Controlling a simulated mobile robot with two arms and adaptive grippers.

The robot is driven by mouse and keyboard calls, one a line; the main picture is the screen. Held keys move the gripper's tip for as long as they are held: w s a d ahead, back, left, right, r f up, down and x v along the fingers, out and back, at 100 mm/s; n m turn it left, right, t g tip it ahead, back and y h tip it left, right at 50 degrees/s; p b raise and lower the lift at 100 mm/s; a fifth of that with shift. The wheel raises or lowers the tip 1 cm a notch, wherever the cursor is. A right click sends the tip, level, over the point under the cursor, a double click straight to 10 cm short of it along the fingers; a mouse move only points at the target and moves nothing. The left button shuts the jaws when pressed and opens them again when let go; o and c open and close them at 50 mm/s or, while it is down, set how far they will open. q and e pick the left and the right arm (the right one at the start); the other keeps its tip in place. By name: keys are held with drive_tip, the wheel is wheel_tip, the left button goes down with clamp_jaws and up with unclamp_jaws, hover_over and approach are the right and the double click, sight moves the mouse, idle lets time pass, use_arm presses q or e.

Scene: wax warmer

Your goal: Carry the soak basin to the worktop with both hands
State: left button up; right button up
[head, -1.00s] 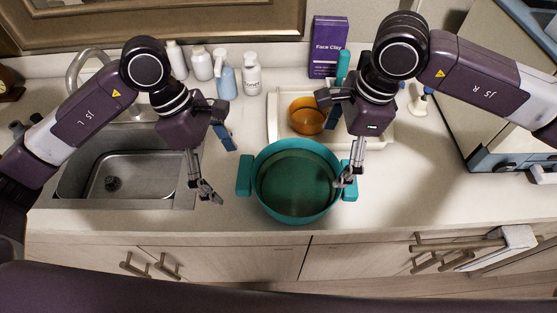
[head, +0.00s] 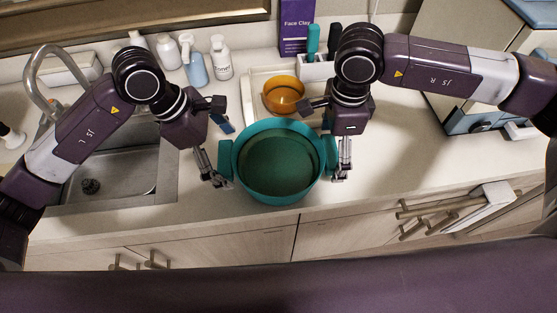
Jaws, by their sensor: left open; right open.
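The teal soak basin (head: 277,188) stands upright on the pale worktop (head: 400,160), close to its front edge, with a block handle on each side. My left gripper (head: 219,181) is open beside the left handle (head: 225,157); I cannot tell whether it touches. My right gripper (head: 341,177) is open at the right handle (head: 330,155) and partly covers it. The inside of the basin is dark green; I cannot tell whether it holds liquid.
A white tray (head: 254,92) with an amber bowl (head: 284,92) is behind the basin. The sink (head: 120,180) is at left. Several bottles and a purple Face Clay box (head: 296,28) stand at the back. Clear worktop lies to the right.

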use_arm(q)
drive_tip(key=shift+x, duration=1.05)
use_arm(e)
drive_tip(key=shift+f, duration=1.05)
use_arm(q)
drive_tip(key=shift+a, duration=0.1)
drive_tip(key=c, duration=2.2)
use_arm(e)
drive_tip(key=shift+a, duration=0.1)
drive_tip(key=c, duration=2.2)
use_arm(q)
drive_tip(key=shift+w+d+r, duration=0.1)
drive_tip(key=shift+d+r, duration=0.1)
drive_tip(key=shift+c, duration=0.4)
use_arm(e)
drive_tip(key=shift+w+r, duration=0.1)
drive_tip(key=shift+r, duration=0.1)
